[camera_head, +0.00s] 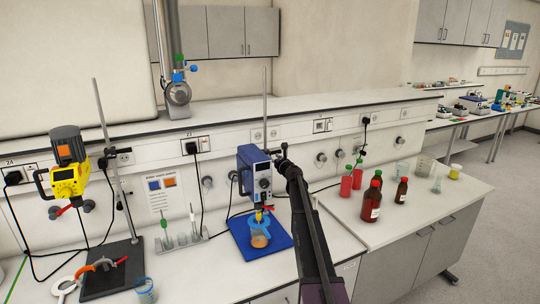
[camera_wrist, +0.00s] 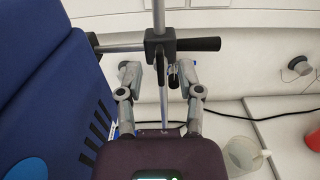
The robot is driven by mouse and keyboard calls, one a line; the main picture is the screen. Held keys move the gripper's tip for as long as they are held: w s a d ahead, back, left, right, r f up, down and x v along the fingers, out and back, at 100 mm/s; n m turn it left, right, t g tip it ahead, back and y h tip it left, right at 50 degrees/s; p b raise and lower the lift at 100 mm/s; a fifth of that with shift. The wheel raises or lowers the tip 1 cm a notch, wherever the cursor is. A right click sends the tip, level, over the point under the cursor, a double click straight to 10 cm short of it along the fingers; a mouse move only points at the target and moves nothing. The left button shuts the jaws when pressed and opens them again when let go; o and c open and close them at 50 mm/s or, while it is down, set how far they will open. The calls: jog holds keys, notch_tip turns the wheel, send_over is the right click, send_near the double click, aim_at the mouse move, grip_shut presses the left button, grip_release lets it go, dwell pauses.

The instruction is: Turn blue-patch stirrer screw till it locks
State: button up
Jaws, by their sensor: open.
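The blue stirrer (camera_head: 258,172) is clamped to an upright steel rod (camera_head: 264,112) above a blue base (camera_head: 246,242). Its dark blue housing (camera_wrist: 45,85) fills the left of the wrist view, with a lighter blue patch (camera_wrist: 27,168) low on it. A black clamp (camera_wrist: 159,45) grips the rod, with a black bar or handle (camera_wrist: 203,44) to its right. My gripper (camera_wrist: 158,76) is open, its two fingers on either side of the rod just below the clamp. Whether a finger touches the screw cannot be told. My gripper also shows beside the stirrer (camera_head: 285,160) in the head view.
A beaker (camera_head: 259,236) with orange liquid stands under the stirrer. A yellow stirrer (camera_head: 69,178) hangs on another stand at left. Red bottles (camera_head: 346,186) and brown bottles (camera_head: 371,199) stand on the bench at right. A notice (camera_head: 162,191) shows orange and blue patches.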

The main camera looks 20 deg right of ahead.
aim_at(270, 154)
jog(key=shift+w+a, duration=0.1)
jog(key=shift+w, duration=2.3)
grip_shut()
